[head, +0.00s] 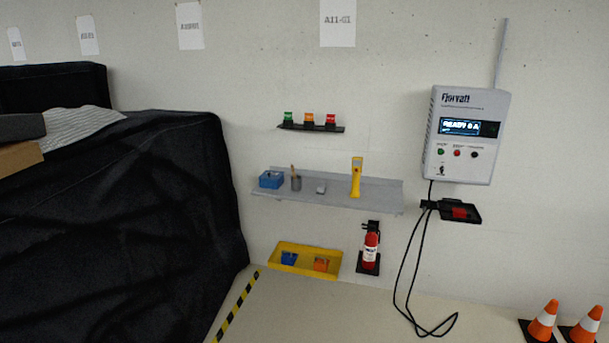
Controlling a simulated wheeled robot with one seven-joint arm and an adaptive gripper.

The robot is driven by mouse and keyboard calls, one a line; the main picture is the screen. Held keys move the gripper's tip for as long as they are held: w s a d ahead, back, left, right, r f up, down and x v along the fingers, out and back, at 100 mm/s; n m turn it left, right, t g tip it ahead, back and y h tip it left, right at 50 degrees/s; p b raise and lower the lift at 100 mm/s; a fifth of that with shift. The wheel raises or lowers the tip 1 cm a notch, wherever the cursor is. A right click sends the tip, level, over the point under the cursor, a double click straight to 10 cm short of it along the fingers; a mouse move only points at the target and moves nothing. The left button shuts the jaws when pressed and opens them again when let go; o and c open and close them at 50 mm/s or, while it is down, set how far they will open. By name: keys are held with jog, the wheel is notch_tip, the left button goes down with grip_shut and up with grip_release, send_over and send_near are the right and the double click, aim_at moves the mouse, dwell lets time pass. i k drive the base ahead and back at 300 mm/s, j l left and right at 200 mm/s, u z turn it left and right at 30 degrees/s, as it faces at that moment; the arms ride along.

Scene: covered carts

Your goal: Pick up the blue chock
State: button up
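The blue chock (289,258) sits in the left part of a shallow yellow tray (333,275) on the floor against the wall. An orange chock (321,265) sits to its right in the same tray, with a gap between them. My gripper is not in this view, so its state cannot be seen.
A black covered cart (120,220) fills the left side, with striped tape beside it. A grey shelf (345,197) hangs above the tray, and a red extinguisher (370,250) stands right of it. Cables hang from a charger box (466,135). Cones (543,322) stand lower right.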

aim_at(288, 258)
jog(key=i, duration=2.2)
jog(key=i+u, duration=0.15)
jog(key=i, duration=0.6)
jog(key=i+l+u, duration=0.1)
jog(key=i, duration=0.65)
jog(key=l, duration=0.1)
